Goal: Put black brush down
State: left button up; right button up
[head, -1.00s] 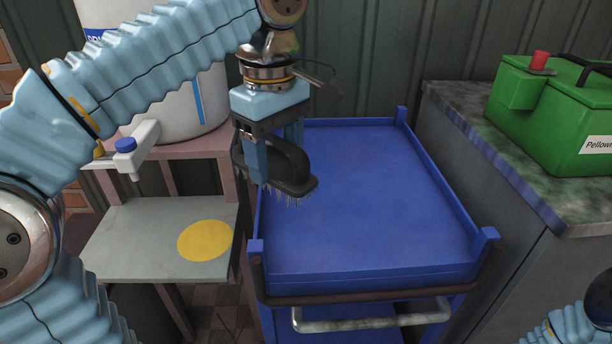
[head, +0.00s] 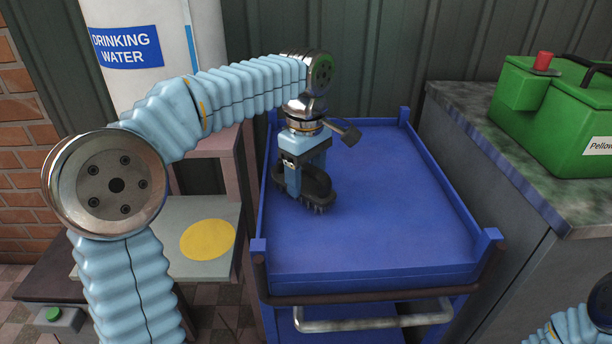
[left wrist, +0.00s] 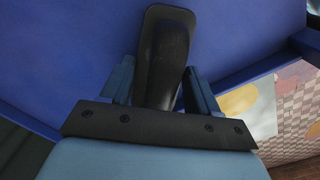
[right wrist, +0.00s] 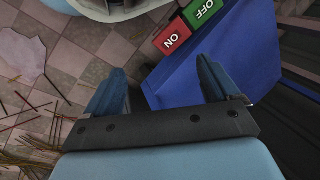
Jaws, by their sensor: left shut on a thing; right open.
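The black brush (head: 318,190) is in my left gripper (head: 303,178), bristles down, over the left part of the blue cart's top (head: 390,215). In the head view its bristles look at or very close to the cart surface; I cannot tell if they touch. In the left wrist view the brush handle (left wrist: 165,55) lies between the fingers of my left gripper (left wrist: 160,88), with blue cart surface behind it. My right gripper (right wrist: 160,90) is open and empty in the right wrist view, above a tiled floor.
The cart has raised rims and corner posts; its middle and right are bare. A green machine (head: 560,120) stands on the counter (head: 500,140) at right. A grey shelf with a yellow disc (head: 208,240) and a drinking water container (head: 150,60) are at left.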

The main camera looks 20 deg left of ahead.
pick_arm(q)
jog(key=o, duration=0.5)
jog(key=shift+f, duration=0.15)
jog(key=o, duration=0.4)
jog(key=shift+o, duration=0.2)
jog(key=shift+r, duration=0.3)
notch_tip(320, 180, up, 11)
jog(key=shift+f+p, duration=0.1)
jog(key=shift+p, duration=1.05)
jog(key=shift+r, duration=0.5)
jog(key=shift+s, duration=0.1)
